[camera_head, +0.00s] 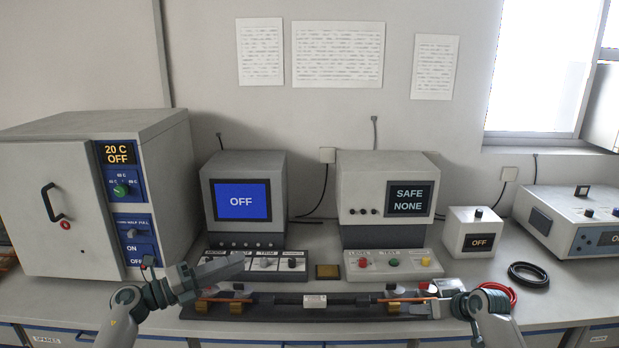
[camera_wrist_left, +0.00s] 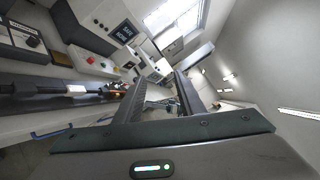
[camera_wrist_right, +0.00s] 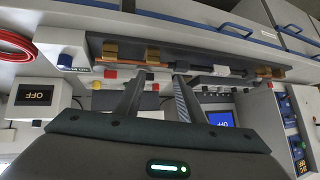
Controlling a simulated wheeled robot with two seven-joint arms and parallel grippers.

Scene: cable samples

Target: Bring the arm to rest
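My left gripper (camera_wrist_left: 160,82) is open, with nothing between its fingers in the left wrist view. In the head view its arm comes in from the left, and its grey hand is above the left end of the long dark fixture (camera_head: 350,312), beside the switch panel. My right gripper (camera_wrist_right: 159,75) is open and empty. In the right wrist view its fingers point toward the fixture, apart from it. In the head view my right arm is at the fixture's right end, and its fingertips are hard to make out.
An oven-like chamber (camera_head: 60,200) stands at the left. A monitor reading OFF (camera_head: 241,201), a SAFE NONE unit (camera_head: 388,215) and a small OFF box (camera_head: 475,232) stand behind. A black cable coil (camera_head: 528,274) and a red coil (camera_head: 497,292) lie at the right.

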